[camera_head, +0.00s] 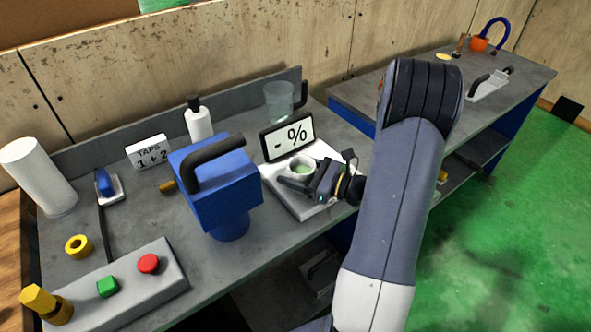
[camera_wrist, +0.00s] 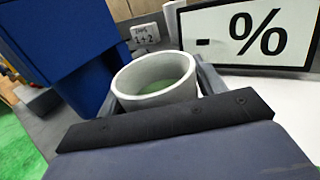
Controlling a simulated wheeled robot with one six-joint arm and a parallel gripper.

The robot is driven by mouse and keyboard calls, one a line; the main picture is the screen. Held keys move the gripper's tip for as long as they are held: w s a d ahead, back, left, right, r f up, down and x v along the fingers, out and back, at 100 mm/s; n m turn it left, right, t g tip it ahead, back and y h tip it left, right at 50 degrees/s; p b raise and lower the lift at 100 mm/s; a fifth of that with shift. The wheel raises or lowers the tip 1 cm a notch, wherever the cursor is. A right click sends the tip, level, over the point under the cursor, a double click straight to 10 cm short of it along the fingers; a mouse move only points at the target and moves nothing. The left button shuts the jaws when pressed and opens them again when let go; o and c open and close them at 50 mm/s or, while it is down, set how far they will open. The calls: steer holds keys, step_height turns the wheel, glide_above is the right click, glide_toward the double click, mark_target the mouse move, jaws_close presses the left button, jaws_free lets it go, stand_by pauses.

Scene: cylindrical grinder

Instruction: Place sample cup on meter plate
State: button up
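The sample cup (camera_head: 301,163) is a small white round cup with green contents. In the wrist view the cup (camera_wrist: 143,98) stands upright between the two grey fingers, which appear to touch it on both sides. My gripper (camera_head: 300,178) is shut on it, over the white meter plate (camera_head: 318,151). The cup's base is hidden, so I cannot tell whether it touches the plate. The meter display (camera_head: 287,137) behind it reads "- %"; this display (camera_wrist: 246,36) also shows large in the wrist view.
A blue machine with a black handle (camera_head: 221,190) stands close left of the plate. A clear beaker (camera_head: 279,103), a white bottle (camera_head: 199,124) and a "TAPS 1+2" sign (camera_head: 148,151) stand behind. A button panel (camera_head: 125,287) lies at the front left.

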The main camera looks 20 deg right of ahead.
steer(key=shift+o, duration=0.7)
steer(key=shift+r, duration=0.2)
steer(key=b+v, duration=0.1)
steer(key=v, duration=1.1)
stand_by(1.4)
